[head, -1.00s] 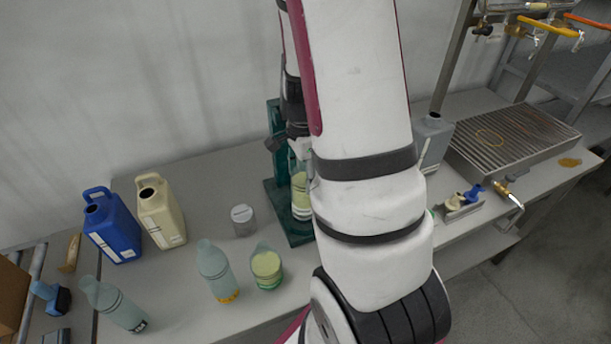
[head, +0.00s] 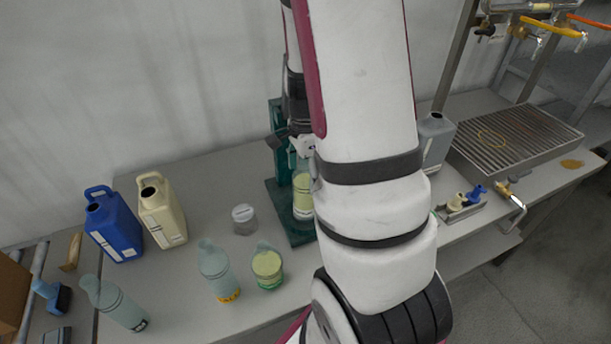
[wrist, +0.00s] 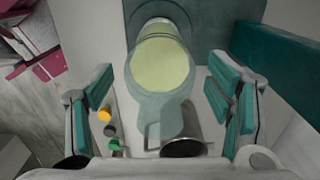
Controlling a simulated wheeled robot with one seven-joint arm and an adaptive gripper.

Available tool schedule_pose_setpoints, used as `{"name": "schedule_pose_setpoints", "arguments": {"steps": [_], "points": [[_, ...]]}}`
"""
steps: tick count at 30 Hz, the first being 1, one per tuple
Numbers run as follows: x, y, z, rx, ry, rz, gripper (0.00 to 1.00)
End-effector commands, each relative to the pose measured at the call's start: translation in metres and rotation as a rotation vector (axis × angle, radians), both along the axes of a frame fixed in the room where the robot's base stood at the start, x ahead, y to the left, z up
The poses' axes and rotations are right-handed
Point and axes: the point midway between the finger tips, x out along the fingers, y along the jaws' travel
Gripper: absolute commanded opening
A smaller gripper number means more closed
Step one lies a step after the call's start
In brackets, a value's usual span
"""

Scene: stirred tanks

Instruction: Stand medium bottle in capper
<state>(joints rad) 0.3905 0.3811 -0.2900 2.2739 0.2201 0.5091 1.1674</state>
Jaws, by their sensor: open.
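A pale grey-green bottle with yellow-green contents (head: 303,192) stands upright on the base of the green capper (head: 277,180), partly hidden behind my arm. It looks like the medium bottle. In the wrist view the bottle (wrist: 160,62) lies between the jaws, with a gap at each side. My gripper (wrist: 160,90) is open, its green pads apart from the bottle. In the head view my gripper (head: 303,145) is at the bottle's upper part, mostly hidden by my arm. The capper's green column (wrist: 275,48) shows at right in the wrist view.
Blue (head: 112,228) and cream (head: 162,212) jugs stand behind. A grey jug (head: 434,140) and drain tray (head: 515,140) are at right.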

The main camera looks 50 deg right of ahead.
Motion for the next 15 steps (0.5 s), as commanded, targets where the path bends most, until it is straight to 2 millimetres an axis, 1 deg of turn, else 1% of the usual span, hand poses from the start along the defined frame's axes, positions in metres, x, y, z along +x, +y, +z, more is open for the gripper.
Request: {"name": "schedule_pose_setpoints", "arguments": {"steps": [6,9,15], "points": [[0.002,0.000,0.036,-0.001,-0.005,0.001,0.74],[0.001,0.000,0.050,-0.002,-0.004,0.002,0.74],[0.001,0.002,0.067,0.000,-0.004,0.014,0.74]]}}
